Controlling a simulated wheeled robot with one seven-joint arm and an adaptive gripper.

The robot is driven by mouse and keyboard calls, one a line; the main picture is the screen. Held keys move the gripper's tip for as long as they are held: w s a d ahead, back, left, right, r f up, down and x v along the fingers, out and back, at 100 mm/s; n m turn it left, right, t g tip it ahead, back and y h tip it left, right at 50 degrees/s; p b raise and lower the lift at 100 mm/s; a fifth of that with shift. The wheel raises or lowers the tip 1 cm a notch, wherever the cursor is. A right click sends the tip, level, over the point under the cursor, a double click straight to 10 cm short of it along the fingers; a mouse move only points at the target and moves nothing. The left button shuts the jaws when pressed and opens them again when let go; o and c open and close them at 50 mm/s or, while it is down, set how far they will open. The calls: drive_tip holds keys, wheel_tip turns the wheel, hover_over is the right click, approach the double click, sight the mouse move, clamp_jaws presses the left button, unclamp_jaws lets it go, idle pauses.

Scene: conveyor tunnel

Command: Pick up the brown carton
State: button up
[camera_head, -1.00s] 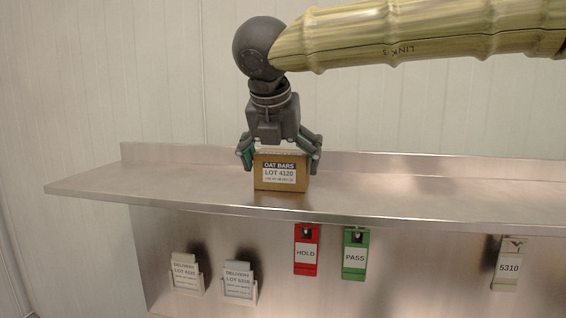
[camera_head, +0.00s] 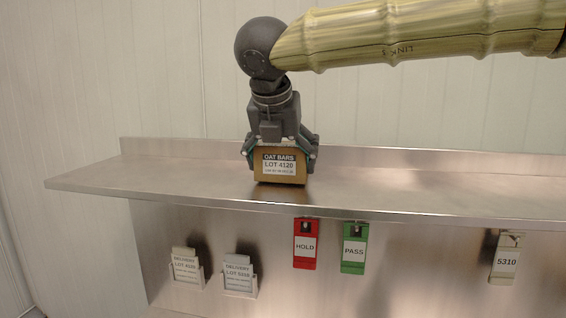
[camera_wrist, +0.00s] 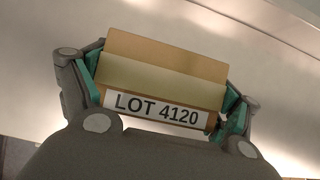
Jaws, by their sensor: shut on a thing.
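The brown carton (camera_head: 279,178) stands upright at the left part of the steel shelf, its label reading OAT BARS, LOT 4120. It also shows in the wrist view (camera_wrist: 165,55), with a pale band across its top and a LOT 4120 label. My gripper (camera_head: 279,155) is above and around it, one finger on each side. In the wrist view my gripper (camera_wrist: 163,97) has its green pads against the carton's left and right sides. I cannot tell whether the carton's base is clear of the shelf.
The steel shelf (camera_head: 420,195) is bare to the right. Below its front edge hang a red HOLD tag (camera_head: 305,247), a green PASS tag (camera_head: 354,250) and a 5310 tag (camera_head: 506,262). Two delivery card holders (camera_head: 187,270) (camera_head: 239,277) are at lower left. A panelled wall (camera_head: 130,70) stands behind.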

sight(283, 144)
drive_tip(key=shift+s+r+b, duration=0.1)
drive_tip(key=shift+r+b, duration=0.6)
drive_tip(key=shift+r, duration=0.85)
drive_tip(key=s+d+b, duration=0.2)
drive_tip(key=s, duration=0.5)
drive_tip(key=s+d+r+b, duration=0.1)
drive_tip(key=s+d+b, duration=0.2)
drive_tip(key=s, duration=0.5)
drive_tip(key=shift+r, duration=0.25)
drive_tip(key=o, duration=0.5)
drive_tip(key=c, duration=0.8)
